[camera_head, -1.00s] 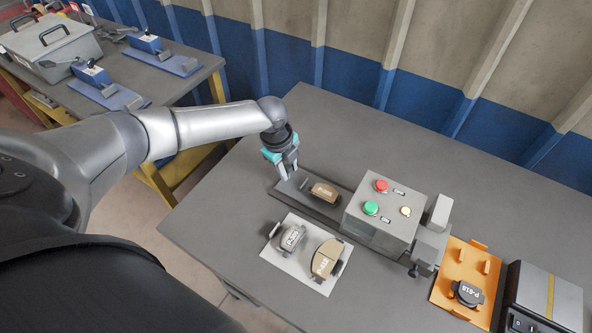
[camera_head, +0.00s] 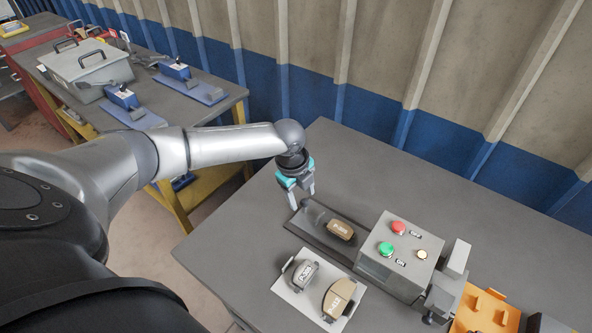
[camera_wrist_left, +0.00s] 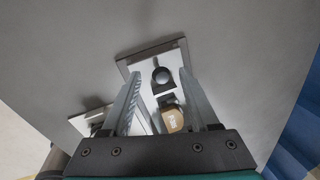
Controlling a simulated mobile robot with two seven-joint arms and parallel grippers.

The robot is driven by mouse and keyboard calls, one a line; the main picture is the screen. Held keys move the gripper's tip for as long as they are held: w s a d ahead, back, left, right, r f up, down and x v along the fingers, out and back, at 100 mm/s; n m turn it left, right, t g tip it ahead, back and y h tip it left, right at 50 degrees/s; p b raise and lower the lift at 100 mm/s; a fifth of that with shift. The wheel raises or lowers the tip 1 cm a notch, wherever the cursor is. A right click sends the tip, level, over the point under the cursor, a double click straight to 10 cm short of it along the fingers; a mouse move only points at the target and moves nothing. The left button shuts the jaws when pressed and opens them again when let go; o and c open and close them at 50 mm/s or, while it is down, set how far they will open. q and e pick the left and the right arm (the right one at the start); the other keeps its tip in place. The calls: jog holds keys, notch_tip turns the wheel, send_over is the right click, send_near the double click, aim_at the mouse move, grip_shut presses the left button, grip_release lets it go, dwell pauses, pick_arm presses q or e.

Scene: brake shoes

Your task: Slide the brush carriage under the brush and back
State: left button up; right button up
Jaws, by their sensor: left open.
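The brush carriage is a dark flat track (camera_head: 300,227) with a brown brake pad (camera_head: 340,229) lying on it, left of the grey button box. Its upright round knob shows in the left wrist view (camera_wrist_left: 161,75), beyond the brown pad (camera_wrist_left: 172,118). My left gripper (camera_head: 303,203) is open above the track's left end, pointing down. In the left wrist view the fingers (camera_wrist_left: 161,72) stand apart on either side of the knob, with nothing held. The brush itself is not visible; the grey box (camera_head: 385,268) covers the track's right end. My right gripper is not in view.
The box top has a red button (camera_head: 398,228), a green button (camera_head: 385,249) and a small yellowish one. A white sheet (camera_head: 301,309) with two pads lies in front. An orange tray (camera_head: 487,312) is at right. The table behind the track is clear.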

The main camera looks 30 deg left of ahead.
pick_arm(q)
notch_tip(320, 180, up, 11)
jog(key=s+p, duration=0.1)
jog(key=s, duration=0.1)
jog(key=shift+a+r+p, duration=0.15)
jog(key=shift+a+p, duration=0.1)
jog(key=shift+p, duration=0.15)
jog(key=shift+s, duration=0.1)
